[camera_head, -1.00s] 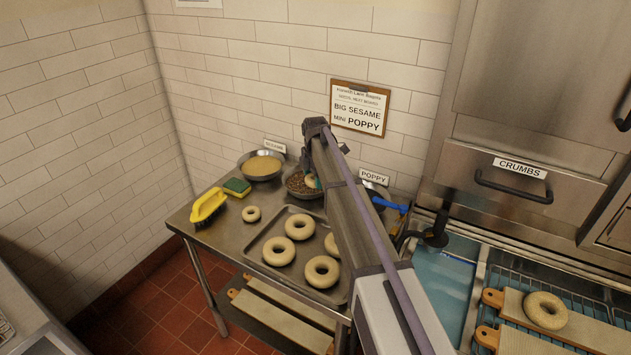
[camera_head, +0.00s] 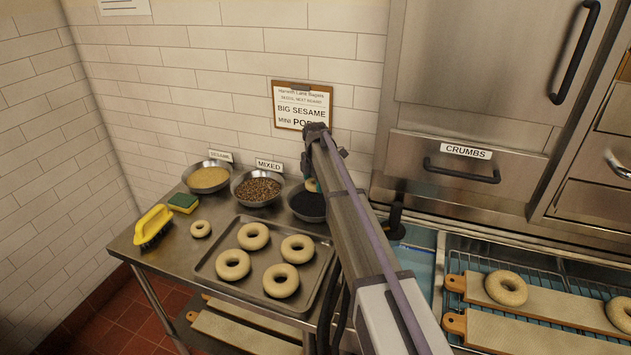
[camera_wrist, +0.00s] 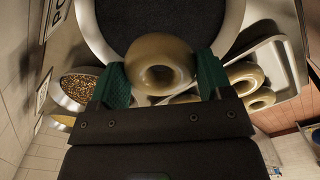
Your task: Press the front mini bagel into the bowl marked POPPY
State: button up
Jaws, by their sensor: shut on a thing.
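My gripper (camera_head: 313,184) is shut on a small pale mini bagel (camera_head: 310,185), over the bowl of dark seeds (camera_head: 305,207). In the wrist view the mini bagel (camera_wrist: 161,62) sits between the green fingers of my gripper (camera_wrist: 163,78). Behind it are the black seeds and rim of the bowl (camera_wrist: 90,40); I cannot tell whether the bagel touches the seeds. A card reading "PO" (camera_wrist: 56,14) shows beside that bowl in the wrist view. My arm covers part of the bowl in the head view.
Left of that bowl stand a mixed-seed bowl (camera_head: 257,200) and a sesame bowl (camera_head: 207,189). Another mini bagel (camera_head: 201,228) lies on the steel table. A tray (camera_head: 212,268) of several big bagels lies in front. A green sponge (camera_head: 183,202) and yellow brush (camera_head: 153,226) lie left.

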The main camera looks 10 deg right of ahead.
aim_at(316, 203)
notch_tip(316, 203, down, 6)
jog(key=b, duration=0.5)
jog(key=shift+f, duration=0.1)
jog(key=shift+f+b, duration=0.3)
jog(key=shift+f, duration=0.1)
dwell(0.4)
jog(key=shift+r, duration=0.1)
dwell(0.7)
notch_tip(316, 203, up, 10)
jog(key=p, duration=1)
